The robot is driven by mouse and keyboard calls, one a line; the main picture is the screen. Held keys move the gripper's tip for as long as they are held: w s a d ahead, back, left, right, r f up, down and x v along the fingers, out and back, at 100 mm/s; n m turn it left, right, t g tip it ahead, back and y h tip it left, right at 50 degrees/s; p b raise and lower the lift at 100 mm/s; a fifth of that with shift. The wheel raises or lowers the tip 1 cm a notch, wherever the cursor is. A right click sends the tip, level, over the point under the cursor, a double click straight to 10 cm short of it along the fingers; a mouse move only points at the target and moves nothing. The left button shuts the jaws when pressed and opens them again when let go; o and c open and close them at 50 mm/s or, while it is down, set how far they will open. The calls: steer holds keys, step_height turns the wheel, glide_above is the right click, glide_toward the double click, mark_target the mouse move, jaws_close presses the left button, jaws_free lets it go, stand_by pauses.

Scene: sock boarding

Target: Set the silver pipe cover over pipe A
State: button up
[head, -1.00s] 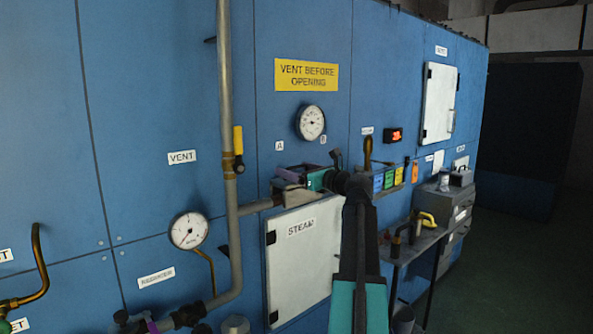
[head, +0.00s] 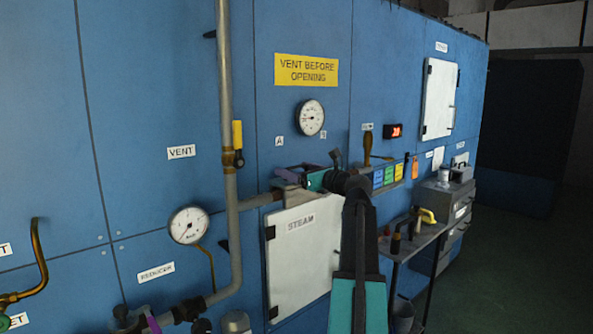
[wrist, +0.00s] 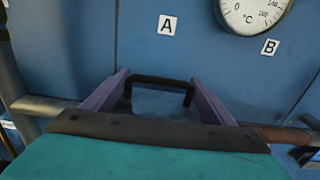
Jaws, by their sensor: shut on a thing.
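My gripper (wrist: 158,92) has its two purple fingers at the ends of a black handle (wrist: 160,79), shut on it. This handle appears to belong to the silver pipe cover (head: 291,200), a small pale grey piece below my gripper (head: 297,176) in the head view. Most of the cover is hidden by my gripper. Pipe A, a grey pipe (wrist: 45,107), runs in from the left at the cover's height, near label A (wrist: 167,25). I cannot tell whether the cover touches the pipe. A browner pipe (wrist: 285,136) shows at the right, toward label B (wrist: 269,46).
A vertical grey pipe (head: 229,100) with a yellow-handled valve (head: 238,136) stands left of my gripper. A white STEAM door (head: 302,255) is below it. A round gauge (head: 311,118) is above. A shelf with coloured tags (head: 388,175) and a bench (head: 420,240) lie to the right.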

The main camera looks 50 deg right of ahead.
steer(key=shift+f, duration=0.2)
steer(key=o, duration=1.6)
steer(key=shift+o, duration=0.2)
steer(key=shift+s+f, duration=0.1)
steer(key=shift+s, duration=0.05)
steer(key=s+a+b, duration=0.1)
steer(key=s+b, duration=0.1)
steer(key=s, duration=1.1)
steer(key=shift+s+a+b, duration=0.15)
steer(key=shift+s+b, duration=0.1)
steer(key=shift+b, duration=0.15)
